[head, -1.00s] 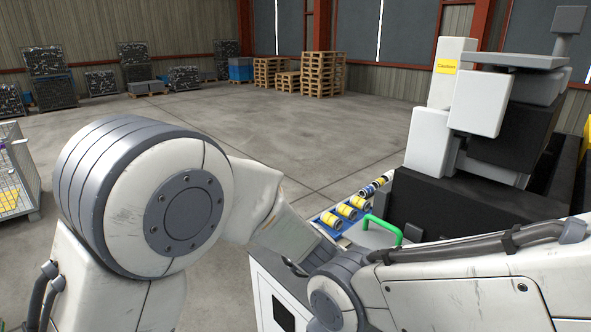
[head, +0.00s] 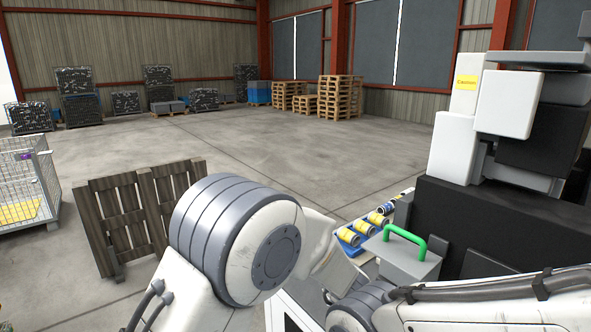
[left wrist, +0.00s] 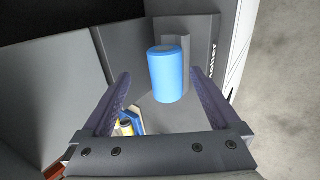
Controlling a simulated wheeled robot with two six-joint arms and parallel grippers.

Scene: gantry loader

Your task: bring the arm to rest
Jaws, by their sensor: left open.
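My left arm comes in from the left in the head view, bent, with its rounded white and grey joint in the foreground; its gripper is hidden there. In the left wrist view my left gripper (left wrist: 160,77) is open, its two dark fingers wide apart. A blue cylinder (left wrist: 167,75) stands upright beyond the fingers, in front of a grey bracket, with a gap to each finger in the picture. My right arm crosses the lower right of the head view; its gripper does not show.
A machine (head: 500,215) with a green handle (head: 408,238) stands at right. Beside it, a blue tray (head: 352,250) holds yellow-banded cans (head: 364,227). A dark wooden pallet (head: 125,218) stands upright at left, near a wire cage (head: 45,190).

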